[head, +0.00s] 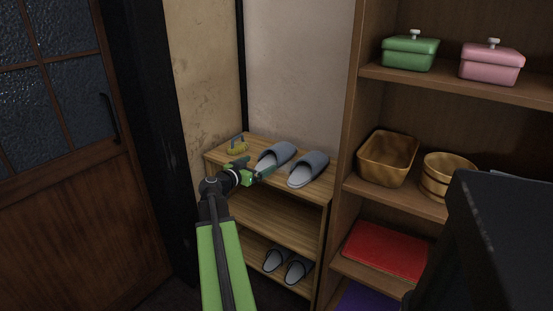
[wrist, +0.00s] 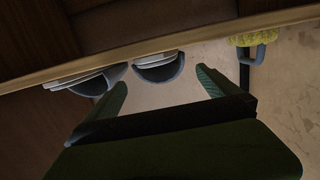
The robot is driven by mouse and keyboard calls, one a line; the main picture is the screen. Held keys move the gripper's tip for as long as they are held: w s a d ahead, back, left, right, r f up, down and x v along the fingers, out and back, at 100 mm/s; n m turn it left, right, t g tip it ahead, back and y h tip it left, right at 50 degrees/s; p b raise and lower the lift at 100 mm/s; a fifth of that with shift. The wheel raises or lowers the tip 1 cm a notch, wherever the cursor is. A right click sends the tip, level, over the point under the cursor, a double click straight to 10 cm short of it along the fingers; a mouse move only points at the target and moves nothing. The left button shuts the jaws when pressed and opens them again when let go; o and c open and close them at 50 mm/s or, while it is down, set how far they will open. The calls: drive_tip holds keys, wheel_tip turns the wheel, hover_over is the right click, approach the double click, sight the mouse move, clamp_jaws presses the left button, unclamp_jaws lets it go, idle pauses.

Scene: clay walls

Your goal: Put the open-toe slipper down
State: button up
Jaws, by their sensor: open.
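Two grey-blue open-toe slippers lie side by side on top of the wooden shoe rack (head: 230,160): a left slipper (head: 276,156) and a right slipper (head: 308,169). My gripper (head: 257,167) is open at the rack's top, just in front of the left slipper, with nothing seen between its fingers. In the wrist view my gripper (wrist: 160,78) has its fingers spread, with two slippers (wrist: 158,68) (wrist: 92,82) beyond and beside the fingertips. I cannot tell whether a finger touches a slipper.
A yellow brush (head: 237,145) with a grey handle lies at the rack's back left. Two dark slippers (head: 286,265) sit on the lower shelf. A tall shelf at right holds lidded boxes (head: 410,53), a basket (head: 387,158) and a wooden bucket (head: 447,175). The rack's middle shelf (head: 260,218) looks empty.

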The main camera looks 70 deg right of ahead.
sight(275, 148)
drive_tip(key=x, duration=0.5)
drive_tip(key=b+x, duration=0.1)
drive_tip(key=x, duration=0.5)
drive_tip(key=shift+d+r, duration=0.2)
drive_tip(key=shift+d, duration=0.05)
drive_tip(key=shift+a, duration=0.1)
drive_tip(key=shift+c, duration=0.4)
drive_tip(key=c, duration=1.2)
drive_tip(key=shift+o, duration=0.2)
drive_tip(key=r+p, duration=0.5)
drive_tip(key=shift+s+r, duration=0.2)
drive_tip(key=shift+s, duration=0.05)
drive_tip(key=s+r+p, duration=0.1)
drive_tip(key=s+p, duration=0.1)
drive_tip(key=s, duration=0.1)
drive_tip(key=s+a+r+p, duration=0.1)
drive_tip(key=s+r+p, duration=0.1)
drive_tip(key=s, duration=0.1)
drive_tip(key=s+a+r+p, duration=0.1)
drive_tip(key=s+r+p, duration=0.1)
drive_tip(key=s, duration=0.2)
drive_tip(key=shift+r, duration=0.25)
drive_tip(key=shift+s+r, duration=0.1)
drive_tip(key=shift+s, duration=0.4)
wheel_tip(275, 148, up, 20)
drive_tip(key=p, duration=2)
drive_tip(key=shift+r, duration=0.2)
